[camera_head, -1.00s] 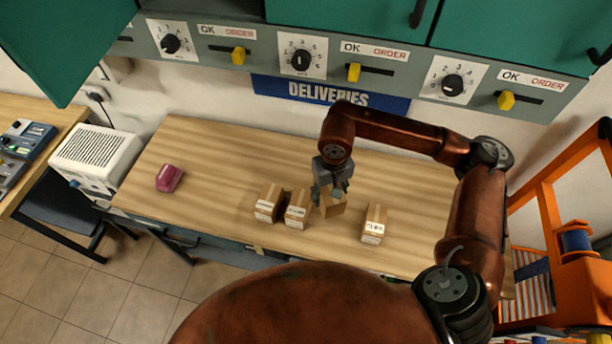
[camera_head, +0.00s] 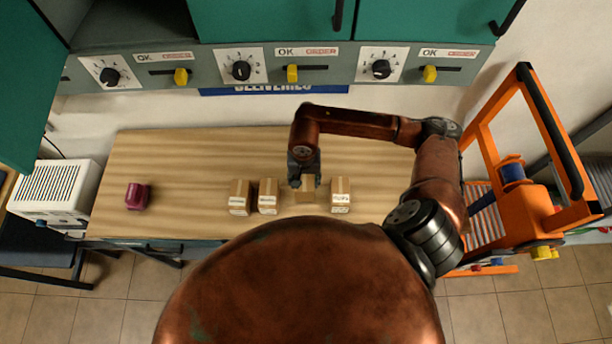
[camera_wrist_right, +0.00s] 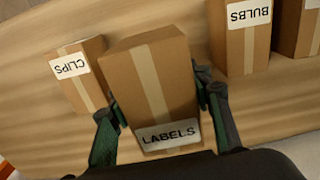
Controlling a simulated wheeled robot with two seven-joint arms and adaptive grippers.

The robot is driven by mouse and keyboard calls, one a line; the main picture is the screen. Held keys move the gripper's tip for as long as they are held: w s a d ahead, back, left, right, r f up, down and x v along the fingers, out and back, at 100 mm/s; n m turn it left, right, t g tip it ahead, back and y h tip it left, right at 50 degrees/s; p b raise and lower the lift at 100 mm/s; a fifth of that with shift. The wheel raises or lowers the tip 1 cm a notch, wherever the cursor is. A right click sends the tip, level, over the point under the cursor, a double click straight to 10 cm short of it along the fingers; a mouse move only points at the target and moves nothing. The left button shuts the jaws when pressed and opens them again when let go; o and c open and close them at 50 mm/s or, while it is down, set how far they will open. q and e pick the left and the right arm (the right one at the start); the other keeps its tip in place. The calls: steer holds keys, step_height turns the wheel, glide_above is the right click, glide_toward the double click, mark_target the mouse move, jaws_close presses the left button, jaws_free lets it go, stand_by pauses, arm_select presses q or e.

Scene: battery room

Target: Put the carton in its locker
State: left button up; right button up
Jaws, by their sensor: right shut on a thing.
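My right gripper (camera_head: 304,180) is shut on a brown carton (camera_head: 307,189) above the wooden bench. In the right wrist view the held carton (camera_wrist_right: 155,80) has a white label reading LABELS, with the fingers (camera_wrist_right: 163,120) on its two sides. A carton labelled CLIPS (camera_wrist_right: 80,72) stands on one side of it, also seen in the head view (camera_head: 340,190). A carton labelled BULBS (camera_wrist_right: 240,40) stands on the other side. The lockers with teal doors (camera_head: 265,20) are above the bench; one compartment (camera_head: 130,25) at upper left is open. My left gripper is out of view.
Two cartons (camera_head: 240,192) (camera_head: 268,192) stand left of the held one. A dark pink object (camera_head: 137,196) lies on the bench's left part. Dials (camera_head: 241,70) and yellow sliders (camera_head: 292,73) line the panel under the lockers. An orange frame (camera_head: 520,190) stands at right. The bench's back is clear.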

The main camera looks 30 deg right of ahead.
steer(key=w+d+f, duration=0.2)
steer(key=f, duration=0.1)
steer(key=w+d+f+p, duration=0.1)
steer(key=f, duration=0.1)
steer(key=shift+w+d, duration=0.25)
steer(key=shift+w, duration=0.05)
steer(key=shift+w+d+f, duration=0.15)
steer(key=shift+d+f, duration=0.15)
steer(key=shift+f, duration=0.2)
step_height(320, 180, down, 3)
steer(key=shift+w+p, duration=0.15)
steer(key=shift+p, duration=0.8)
steer(key=shift+f, duration=0.2)
steer(key=shift+d+f, duration=0.1)
steer(key=shift+f, duration=0.1)
steer(key=o, duration=1.3)
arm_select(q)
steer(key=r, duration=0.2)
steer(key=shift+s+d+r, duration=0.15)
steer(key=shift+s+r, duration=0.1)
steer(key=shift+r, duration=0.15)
arm_select(e)
steer(key=shift+o, duration=0.3)
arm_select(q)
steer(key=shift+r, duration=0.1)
arm_select(e)
steer(key=shift+r, duration=0.15)
